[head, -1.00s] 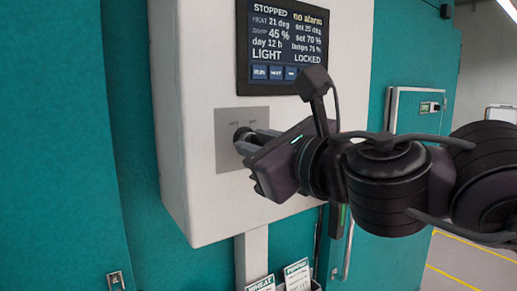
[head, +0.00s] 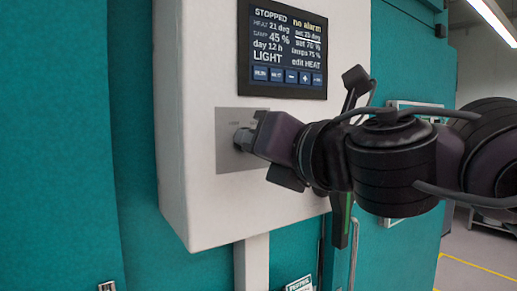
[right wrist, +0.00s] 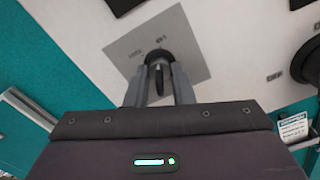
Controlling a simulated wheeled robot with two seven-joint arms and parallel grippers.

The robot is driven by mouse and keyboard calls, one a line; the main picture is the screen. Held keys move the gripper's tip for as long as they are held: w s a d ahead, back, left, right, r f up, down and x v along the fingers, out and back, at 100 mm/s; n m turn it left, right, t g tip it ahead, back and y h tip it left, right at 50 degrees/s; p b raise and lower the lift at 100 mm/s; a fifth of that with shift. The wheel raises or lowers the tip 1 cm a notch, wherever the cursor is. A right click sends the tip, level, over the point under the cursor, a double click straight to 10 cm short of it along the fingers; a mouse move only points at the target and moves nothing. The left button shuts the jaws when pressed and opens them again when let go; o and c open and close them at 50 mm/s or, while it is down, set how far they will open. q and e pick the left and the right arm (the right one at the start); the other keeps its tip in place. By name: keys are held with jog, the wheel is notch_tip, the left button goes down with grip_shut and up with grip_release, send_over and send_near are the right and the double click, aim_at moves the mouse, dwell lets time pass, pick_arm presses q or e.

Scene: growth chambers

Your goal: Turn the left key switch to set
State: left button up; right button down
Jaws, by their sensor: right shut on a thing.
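The key switch (head: 241,137) sits on a grey plate (head: 228,158) on the front of the white control box (head: 185,195). My right gripper (head: 251,138) is shut on the key switch, its body rolled over. In the right wrist view the two fingers (right wrist: 160,86) hold the dark key (right wrist: 158,68) between them, with the round lock behind. The small labels on the plate are too blurred to read for certain. The screen (head: 288,48) above reads "STOPPED", "no alarm" and "edit HEAT". My left gripper is not in view.
Teal chamber walls (head: 75,120) stand on both sides of the box. A post (head: 252,262) runs down below it, with a card (head: 299,284) at the bottom edge. A smaller white panel (head: 408,104) is partly hidden behind my right arm. Open floor shows at the far right.

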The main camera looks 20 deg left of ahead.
jog(key=shift+r+m, duration=0.1)
jog(key=shift+m, duration=0.5)
jog(key=c, duration=1.6)
grip_release()
jog(key=shift+d, duration=0.15)
jog(key=shift+s+d+b, duration=0.25)
jog(key=shift+s+b, duration=0.05)
jog(key=shift+b, duration=0.15)
jog(key=b+v, duration=0.2)
jog(key=v, duration=0.5)
